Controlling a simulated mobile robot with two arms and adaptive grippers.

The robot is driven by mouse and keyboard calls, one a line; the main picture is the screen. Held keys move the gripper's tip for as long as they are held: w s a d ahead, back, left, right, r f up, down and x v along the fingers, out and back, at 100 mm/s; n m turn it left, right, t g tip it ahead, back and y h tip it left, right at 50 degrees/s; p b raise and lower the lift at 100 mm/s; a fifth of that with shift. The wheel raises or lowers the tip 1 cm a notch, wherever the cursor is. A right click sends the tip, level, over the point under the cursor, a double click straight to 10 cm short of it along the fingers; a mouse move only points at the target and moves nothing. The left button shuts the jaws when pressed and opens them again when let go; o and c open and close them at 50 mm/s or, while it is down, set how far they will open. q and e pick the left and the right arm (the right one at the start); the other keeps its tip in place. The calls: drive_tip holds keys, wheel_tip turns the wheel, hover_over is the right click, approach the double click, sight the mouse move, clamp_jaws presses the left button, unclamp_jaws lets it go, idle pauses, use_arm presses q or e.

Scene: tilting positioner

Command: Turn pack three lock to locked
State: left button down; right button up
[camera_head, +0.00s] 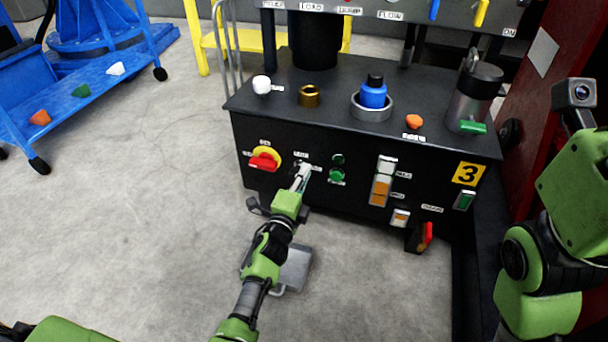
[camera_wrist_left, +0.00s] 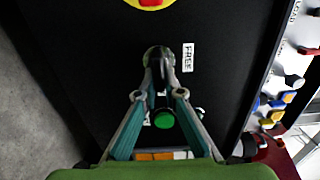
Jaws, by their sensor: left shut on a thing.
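The pack lock (camera_head: 302,166) is a small grey knob on the front face of the black cabinet (camera_head: 360,215) marked 3. In the left wrist view the knob (camera_wrist_left: 156,56) sits beside a white label (camera_wrist_left: 188,57) that reads FREE. My left gripper (camera_head: 303,175) reaches it from below and in front. In the left wrist view its fingertips (camera_wrist_left: 159,82) are closed together on the knob and partly cover it. The knob's exact angle is hard to tell. My right arm shows at the right edge, but its fingers are out of view.
A red-and-yellow rotary switch (camera_head: 265,159) is left of the lock. Green buttons (camera_head: 337,175) are close on the right, with orange-and-white rockers (camera_head: 382,182) beyond. A blue bottle (camera_head: 373,92) and a metal jug (camera_head: 474,94) stand on top.

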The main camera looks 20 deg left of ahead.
use_arm(q)
drive_tip(key=shift+d+f, duration=0.1)
drive_tip(key=c, duration=2.2)
unclamp_jaws()
drive_tip(key=shift+o, duration=0.3)
drive_tip(key=s, duration=1.2)
drive_tip(key=shift+a, duration=0.25)
